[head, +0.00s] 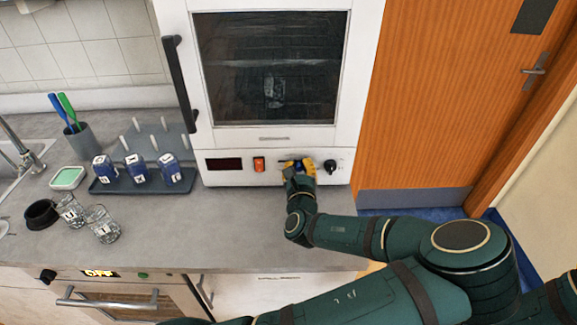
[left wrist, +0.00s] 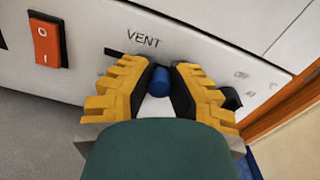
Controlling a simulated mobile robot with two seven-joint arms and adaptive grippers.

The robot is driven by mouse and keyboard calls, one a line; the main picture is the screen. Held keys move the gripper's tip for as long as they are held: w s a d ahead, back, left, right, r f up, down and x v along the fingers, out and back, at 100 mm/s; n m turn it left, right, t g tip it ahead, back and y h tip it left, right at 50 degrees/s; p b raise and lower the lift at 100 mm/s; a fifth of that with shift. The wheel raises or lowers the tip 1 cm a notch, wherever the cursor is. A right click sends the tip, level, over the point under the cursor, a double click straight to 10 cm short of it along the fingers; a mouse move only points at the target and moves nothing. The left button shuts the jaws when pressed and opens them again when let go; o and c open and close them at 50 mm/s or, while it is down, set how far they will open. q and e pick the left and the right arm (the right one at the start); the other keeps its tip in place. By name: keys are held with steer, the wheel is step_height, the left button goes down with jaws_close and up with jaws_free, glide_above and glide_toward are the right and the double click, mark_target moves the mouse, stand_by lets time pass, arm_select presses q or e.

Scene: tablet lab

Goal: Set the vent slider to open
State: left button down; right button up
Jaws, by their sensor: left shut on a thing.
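The vent slider has a blue knob (left wrist: 159,80) under the printed word VENT on the oven's white front panel. A dark piece of its slot (left wrist: 115,52) shows to the left of the knob; the rest is hidden by the fingers. My left gripper (head: 298,166) is at the panel below the oven window. In the left wrist view its yellow-and-black fingers (left wrist: 160,84) are shut on the blue knob, one on each side. No open or closed mark for the slider is legible. My right gripper is not in view.
A red rocker switch (head: 259,164) and a dark display (head: 223,164) are left of the slider. A black dial (head: 330,167) is close to its right. The counter front (head: 240,240) is clear.

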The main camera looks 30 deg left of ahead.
arm_select(q)
steer(key=shift+w+d+r, duration=0.1)
steer(key=c, duration=0.9)
jaws_free()
steer(key=shift+w+d, duration=0.1)
steer(key=shift+d, duration=0.05)
steer(key=shift+o, duration=0.2)
steer(key=shift+s+d, duration=0.15)
steer(key=shift+s, duration=0.25)
steer(key=v, duration=0.6)
steer(key=shift+s, duration=0.3)
steer(key=shift+d, duration=0.15)
